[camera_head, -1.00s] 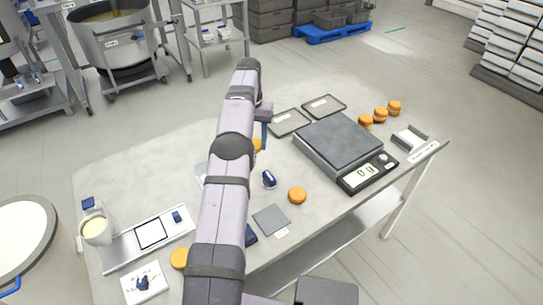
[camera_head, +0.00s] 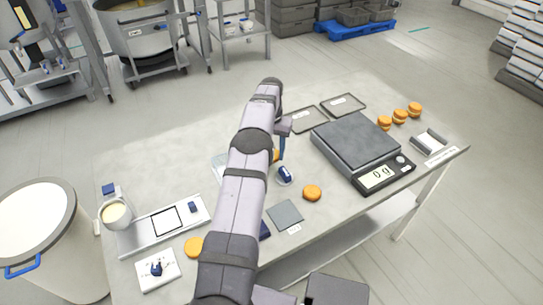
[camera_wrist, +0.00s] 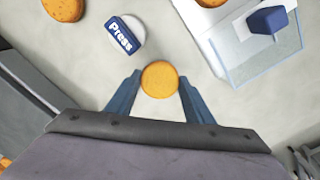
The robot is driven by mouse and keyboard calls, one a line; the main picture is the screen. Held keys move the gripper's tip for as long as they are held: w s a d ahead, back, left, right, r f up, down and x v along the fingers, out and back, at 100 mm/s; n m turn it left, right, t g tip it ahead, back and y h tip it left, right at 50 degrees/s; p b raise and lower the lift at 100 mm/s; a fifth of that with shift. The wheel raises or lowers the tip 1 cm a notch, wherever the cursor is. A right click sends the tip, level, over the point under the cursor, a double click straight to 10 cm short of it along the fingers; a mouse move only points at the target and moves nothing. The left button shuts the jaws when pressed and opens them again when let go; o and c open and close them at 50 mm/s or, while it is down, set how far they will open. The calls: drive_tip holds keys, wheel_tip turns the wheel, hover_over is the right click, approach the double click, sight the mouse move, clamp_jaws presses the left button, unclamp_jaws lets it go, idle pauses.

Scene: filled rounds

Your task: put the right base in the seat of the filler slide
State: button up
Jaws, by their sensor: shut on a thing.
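My gripper (camera_wrist: 160,92) is shut on an orange-brown round base (camera_wrist: 160,78), which sits between its two blue fingers in the wrist view. In the head view my arm hides most of the gripper; one blue finger (camera_head: 282,149) and an edge of the held base (camera_head: 276,155) show beside it. The filler slide (camera_head: 138,237) is a pale metal tray at the table's left, with a black-outlined square seat (camera_head: 166,221) that looks empty. A filler cup (camera_head: 116,213) stands at its left end. Other loose bases lie right of the arm (camera_head: 312,193) and near the slide (camera_head: 194,247).
A blue "Press" stamp (camera_wrist: 122,38) lies near the gripper. A clear box with a blue knob (camera_wrist: 268,62) is at the right. A scale (camera_head: 355,143) reading 0 g, trays (camera_head: 343,105) and several filled rounds (camera_head: 400,116) stand farther right. A card (camera_head: 157,269) lies before the slide.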

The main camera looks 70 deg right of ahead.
drive_tip(key=shift+f+p, duration=0.45)
drive_tip(key=shift+f, duration=1.05)
drive_tip(key=shift+f, duration=0.2)
drive_tip(key=o, duration=0.7)
drive_tip(key=shift+o, duration=0.2)
drive_tip(key=shift+r, duration=0.2)
wheel_tip(320, 180, up, 10)
drive_tip(key=shift+r+b, duration=0.1)
drive_tip(key=shift+b, duration=0.75)
drive_tip(key=shift+o, duration=0.6)
drive_tip(key=shift+r, duration=0.95)
